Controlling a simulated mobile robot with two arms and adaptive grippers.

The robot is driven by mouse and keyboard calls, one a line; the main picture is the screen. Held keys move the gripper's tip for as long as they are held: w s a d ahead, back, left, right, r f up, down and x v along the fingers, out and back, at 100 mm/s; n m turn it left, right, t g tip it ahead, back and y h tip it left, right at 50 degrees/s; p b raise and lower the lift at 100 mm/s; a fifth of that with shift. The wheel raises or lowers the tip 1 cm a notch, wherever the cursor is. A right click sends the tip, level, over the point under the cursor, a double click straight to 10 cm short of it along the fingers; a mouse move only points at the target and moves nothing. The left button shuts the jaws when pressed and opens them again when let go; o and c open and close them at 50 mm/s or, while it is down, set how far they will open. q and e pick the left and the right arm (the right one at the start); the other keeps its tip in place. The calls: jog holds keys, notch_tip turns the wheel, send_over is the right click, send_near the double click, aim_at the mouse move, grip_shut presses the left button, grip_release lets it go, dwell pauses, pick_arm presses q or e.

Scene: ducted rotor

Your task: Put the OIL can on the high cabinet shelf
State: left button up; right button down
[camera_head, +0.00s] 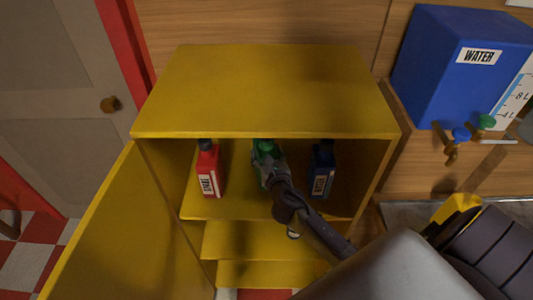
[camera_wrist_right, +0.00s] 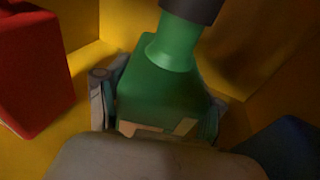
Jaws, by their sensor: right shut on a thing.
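A green can (camera_head: 262,147) with a dark cap stands or hangs at the upper shelf (camera_head: 232,205) of the yellow cabinet (camera_head: 265,90); whether its base touches the shelf is hidden. My right gripper (camera_head: 270,172) reaches in from the front and is shut on this can. In the right wrist view the green can (camera_wrist_right: 160,85) is between the two fingers, looking upright, with its label mostly hidden, so I cannot read OIL on it. My left gripper is not in view.
A red can (camera_head: 208,172) stands left of the green can and a blue can (camera_head: 322,172) stands right of it, both apart from it. The cabinet door (camera_head: 110,240) is open at left. Lower shelves (camera_head: 260,240) look empty. A blue WATER tank (camera_head: 450,70) stands at right.

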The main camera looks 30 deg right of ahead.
jog(key=shift+r, duration=0.2)
jog(key=shift+f+b, duration=0.35)
jog(key=shift+f, duration=0.25)
dwell(0.4)
jog(key=shift+c, duration=0.6)
grip_release()
jog(key=shift+s, duration=0.1)
jog(key=shift+o, duration=0.2)
jog(key=shift+o, duration=0.4)
jog(key=shift+f, duration=0.2)
jog(key=shift+s+a+r, duration=0.1)
